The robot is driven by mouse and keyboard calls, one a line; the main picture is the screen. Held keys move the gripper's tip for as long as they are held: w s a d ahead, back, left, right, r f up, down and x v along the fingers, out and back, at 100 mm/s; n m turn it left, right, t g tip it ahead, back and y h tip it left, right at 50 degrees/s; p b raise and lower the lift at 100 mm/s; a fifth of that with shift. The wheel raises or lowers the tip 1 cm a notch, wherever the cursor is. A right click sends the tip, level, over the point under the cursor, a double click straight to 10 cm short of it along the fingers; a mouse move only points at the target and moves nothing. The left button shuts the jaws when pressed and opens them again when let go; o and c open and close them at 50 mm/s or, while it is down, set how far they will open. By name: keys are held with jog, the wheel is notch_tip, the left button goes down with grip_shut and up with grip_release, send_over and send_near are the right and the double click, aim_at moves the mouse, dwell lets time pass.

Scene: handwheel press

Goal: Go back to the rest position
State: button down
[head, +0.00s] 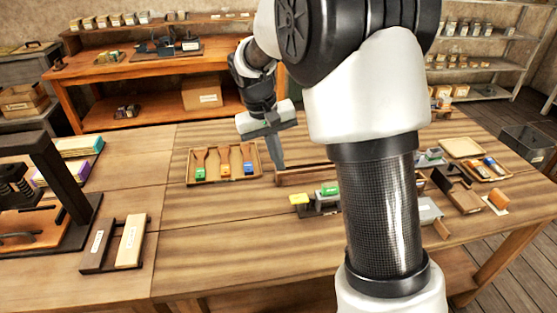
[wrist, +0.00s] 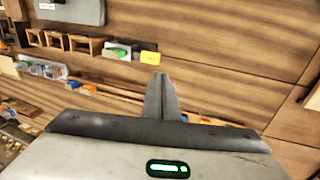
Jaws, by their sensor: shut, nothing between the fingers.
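My gripper (head: 276,160) is shut and empty. It points down above the middle of the wooden table (head: 235,240), close to the right end of a wooden tray. In the wrist view the closed fingers (wrist: 159,95) point at bare wood, with nothing touching them that I can see. My arm rises in front of the table and hides part of its right half.
A wooden tray (head: 187,182) with coloured-tipped tools lies left of my gripper. A yellow block (head: 299,199) and a green block (head: 329,190) sit nearer. A dark press (head: 45,190) stands at the left. Small trays lie at the right. The middle front is clear.

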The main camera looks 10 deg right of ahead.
dwell(0.3)
jog(key=s+d+r+t+y+p, duration=0.1)
jog(key=s+r+t+p, duration=0.1)
jog(key=s+r, duration=0.7)
jog(key=s+d+r+t+y+p, duration=0.1)
jog(key=s+r+t+p, duration=0.2)
jog(key=s+r, duration=0.6)
jog(key=s+p, duration=0.2)
jog(key=s, duration=0.4)
jog(key=shift+s+r+y, duration=0.3)
jog(key=shift+s+r, duration=0.1)
jog(key=shift+d, duration=0.1)
